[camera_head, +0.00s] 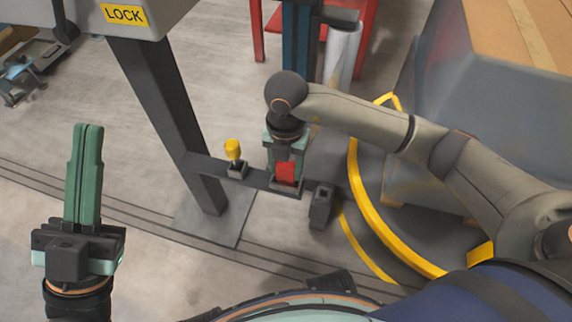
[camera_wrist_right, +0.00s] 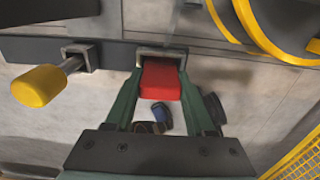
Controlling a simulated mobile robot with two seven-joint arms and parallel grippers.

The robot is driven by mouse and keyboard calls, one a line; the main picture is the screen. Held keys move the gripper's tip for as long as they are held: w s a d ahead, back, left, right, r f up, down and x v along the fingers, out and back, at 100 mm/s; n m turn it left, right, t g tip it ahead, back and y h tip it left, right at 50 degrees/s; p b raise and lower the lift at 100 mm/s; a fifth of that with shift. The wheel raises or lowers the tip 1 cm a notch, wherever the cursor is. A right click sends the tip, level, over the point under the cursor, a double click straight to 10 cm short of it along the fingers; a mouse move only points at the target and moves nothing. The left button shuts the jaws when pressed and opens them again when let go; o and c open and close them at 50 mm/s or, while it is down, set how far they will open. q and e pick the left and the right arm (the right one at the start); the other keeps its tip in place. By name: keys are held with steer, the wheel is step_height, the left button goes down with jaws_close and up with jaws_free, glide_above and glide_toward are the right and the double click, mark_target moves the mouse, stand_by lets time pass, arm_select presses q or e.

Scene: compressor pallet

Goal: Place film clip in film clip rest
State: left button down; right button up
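The film clip, a red block (camera_wrist_right: 160,80), is at the dark film clip rest (camera_wrist_right: 162,53) on the grey crossbar; its far end is in the rest's opening. In the head view the film clip (camera_head: 285,170) is upright in the rest (camera_head: 286,188). My right gripper (camera_head: 284,160) points down over it, with its green fingers on both sides of the red block. In the right wrist view the fingers (camera_wrist_right: 160,88) lie close against its sides. My left gripper (camera_head: 88,128) is shut and empty, pointing up at the far left.
A yellow-handled tool (camera_head: 233,150) stands in a holder left of the rest. A dark holder (camera_head: 321,205) is to its right. A grey post (camera_head: 165,100), a yellow curved rail (camera_head: 370,215) and a large wrapped box (camera_head: 470,110) surround it.

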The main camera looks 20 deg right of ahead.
steer(key=o, duration=0.5)
steer(key=shift+c, duration=0.2)
